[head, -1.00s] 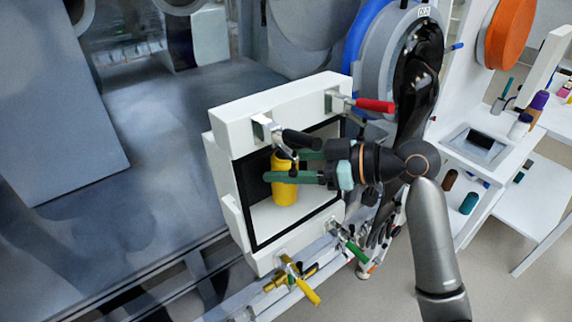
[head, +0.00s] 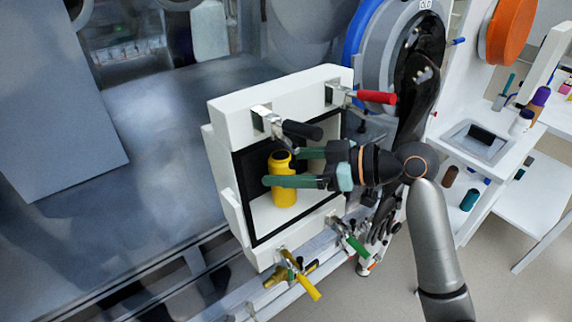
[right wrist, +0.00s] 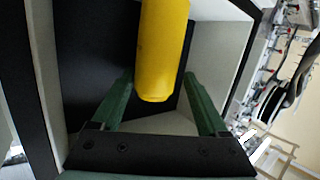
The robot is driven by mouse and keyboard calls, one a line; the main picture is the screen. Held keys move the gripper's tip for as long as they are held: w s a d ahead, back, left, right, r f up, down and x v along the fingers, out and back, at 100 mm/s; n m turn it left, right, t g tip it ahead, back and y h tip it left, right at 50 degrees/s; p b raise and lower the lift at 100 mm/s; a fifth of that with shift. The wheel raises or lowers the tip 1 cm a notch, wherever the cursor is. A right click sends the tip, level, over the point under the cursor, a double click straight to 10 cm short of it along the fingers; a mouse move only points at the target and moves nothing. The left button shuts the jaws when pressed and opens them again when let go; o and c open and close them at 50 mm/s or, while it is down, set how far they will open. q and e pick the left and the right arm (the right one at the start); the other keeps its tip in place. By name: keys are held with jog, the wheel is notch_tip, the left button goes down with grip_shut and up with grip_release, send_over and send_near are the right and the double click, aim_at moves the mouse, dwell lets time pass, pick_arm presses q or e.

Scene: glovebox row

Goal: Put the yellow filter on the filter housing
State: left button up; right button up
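The yellow filter (head: 284,198), a yellow cylinder with a narrower top, stands upright inside the open white filter housing (head: 270,107). The housing has a black inner frame and back. My right gripper (head: 283,167) reaches in from the right, with one green finger on each side of the filter. In the right wrist view the filter (right wrist: 163,50) lies between the fingers (right wrist: 159,82), and gaps show beside it. The gripper is open. Part of the filter is hidden behind the near finger. My left gripper is not in view.
Clamps with red (head: 376,97), black (head: 302,130), green (head: 357,247) and yellow (head: 307,287) handles sit around the housing opening, close to my right gripper. A blue-ringed port (head: 362,40) is behind. A white bench (head: 520,195) stands at right.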

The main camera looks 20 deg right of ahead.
jog(key=shift+o, duration=0.7)
jog(key=shift+r, duration=0.1)
jog(key=shift+r, duration=0.25)
jog(key=shift+r+p, duration=0.55)
jog(key=shift+p, duration=0.1)
jog(key=b+v, duration=0.2)
jog(key=v, duration=0.9)
jog(key=shift+s+d, duration=0.3)
jog(key=shift+d, duration=0.05)
jog(key=shift+d+f, duration=0.1)
